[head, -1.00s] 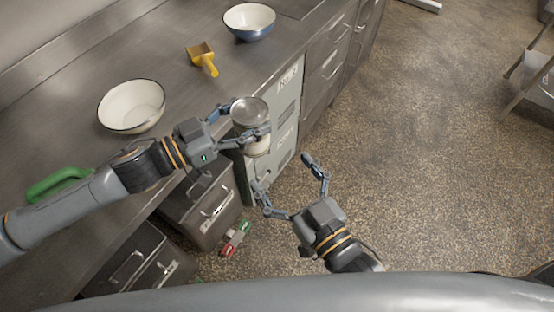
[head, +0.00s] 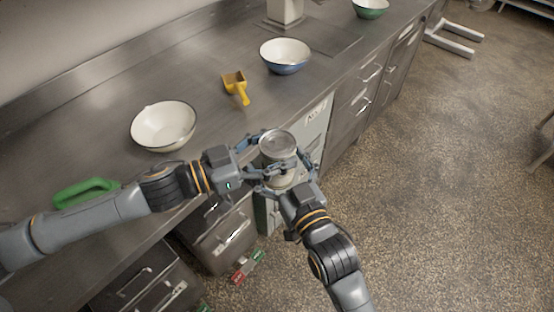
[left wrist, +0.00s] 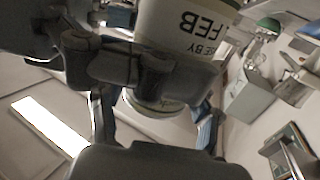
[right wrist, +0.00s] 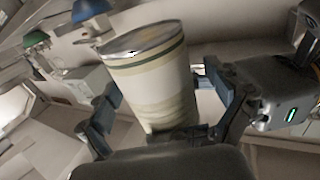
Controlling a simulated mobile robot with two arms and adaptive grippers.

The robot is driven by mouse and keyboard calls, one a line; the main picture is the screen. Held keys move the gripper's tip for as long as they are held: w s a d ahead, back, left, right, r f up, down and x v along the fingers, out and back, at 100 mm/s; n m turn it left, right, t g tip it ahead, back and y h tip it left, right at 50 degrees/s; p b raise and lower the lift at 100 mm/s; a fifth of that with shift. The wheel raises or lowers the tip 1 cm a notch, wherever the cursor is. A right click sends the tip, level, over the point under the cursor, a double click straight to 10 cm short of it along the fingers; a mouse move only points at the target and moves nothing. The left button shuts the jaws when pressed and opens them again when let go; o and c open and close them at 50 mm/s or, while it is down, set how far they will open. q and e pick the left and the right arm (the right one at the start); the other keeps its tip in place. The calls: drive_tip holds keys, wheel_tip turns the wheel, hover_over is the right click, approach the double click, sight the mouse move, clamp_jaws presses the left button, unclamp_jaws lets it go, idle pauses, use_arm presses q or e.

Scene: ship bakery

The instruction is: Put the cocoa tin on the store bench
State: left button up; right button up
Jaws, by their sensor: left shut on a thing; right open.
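A cream tin (head: 277,143) with a metal lid and green bands, apparently the cocoa tin, is upright in the head view, in front of the bench edge. My left gripper (head: 272,160) is shut on it from the left. In the left wrist view the tin (left wrist: 185,25) shows "USE BY" and "FEB" lettering. My right gripper (head: 283,180) is open, with its fingers at both sides of the lower tin. The right wrist view shows the tin (right wrist: 150,80) between those fingers; contact there cannot be told. The tin's lower part is partly hidden by fingers.
The steel bench (head: 100,110) holds a white bowl (head: 163,126), a yellow scoop (head: 236,87), a blue bowl (head: 285,56), a green bowl (head: 370,8) and a green-handled thing (head: 86,192). Drawers (head: 218,238) lie below.

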use_arm(q)
drive_tip(key=shift+r, duration=0.1)
use_arm(e)
drive_tip(key=shift+c, duration=0.5)
drive_tip(key=c, duration=1.5)
use_arm(q)
drive_tip(key=o, duration=1.5)
use_arm(e)
drive_tip(key=shift+r, duration=0.1)
